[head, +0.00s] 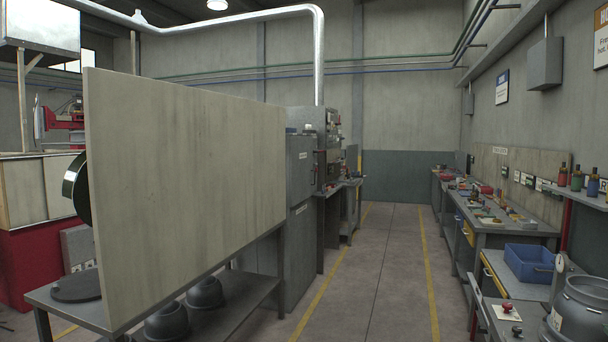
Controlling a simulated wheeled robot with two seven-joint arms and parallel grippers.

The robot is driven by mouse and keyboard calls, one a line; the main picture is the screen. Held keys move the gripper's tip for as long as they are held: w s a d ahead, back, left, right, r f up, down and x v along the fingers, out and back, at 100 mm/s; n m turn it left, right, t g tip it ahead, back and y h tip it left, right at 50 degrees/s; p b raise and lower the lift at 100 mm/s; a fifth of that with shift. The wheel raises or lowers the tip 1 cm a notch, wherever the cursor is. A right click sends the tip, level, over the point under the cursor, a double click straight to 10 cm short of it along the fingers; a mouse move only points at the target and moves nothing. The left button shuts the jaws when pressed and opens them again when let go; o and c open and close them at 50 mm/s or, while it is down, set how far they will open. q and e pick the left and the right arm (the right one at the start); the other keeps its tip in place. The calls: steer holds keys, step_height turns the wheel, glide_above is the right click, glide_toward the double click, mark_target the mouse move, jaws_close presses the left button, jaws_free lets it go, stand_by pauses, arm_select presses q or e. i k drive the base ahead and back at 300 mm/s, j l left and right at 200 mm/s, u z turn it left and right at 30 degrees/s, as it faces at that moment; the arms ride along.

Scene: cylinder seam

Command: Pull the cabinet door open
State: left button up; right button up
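A tall grey metal cabinet (299,245) stands in the middle distance, just past the right end of a large pale panel. Its narrow visible face has small labels. Its door appears shut, though the view is too oblique and distant to be sure, and I cannot make out a handle clearly. The panel hides the cabinet's left part. Neither of my grippers is in view.
The pale upright panel (185,190) stands on a grey metal bench (75,304) at the left, with dark round pots (168,323) below. A clear aisle (385,290) between yellow lines runs ahead. Workbenches (487,236), a blue bin (530,262) and a grey pressure vessel (580,312) line the right.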

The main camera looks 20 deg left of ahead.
mark_target(301, 147)
steer(key=i+u, duration=0.15)
steer(key=i, duration=3.85)
steer(key=i+u, duration=0.1)
steer(key=i, duration=3.25)
steer(key=j, duration=0.05)
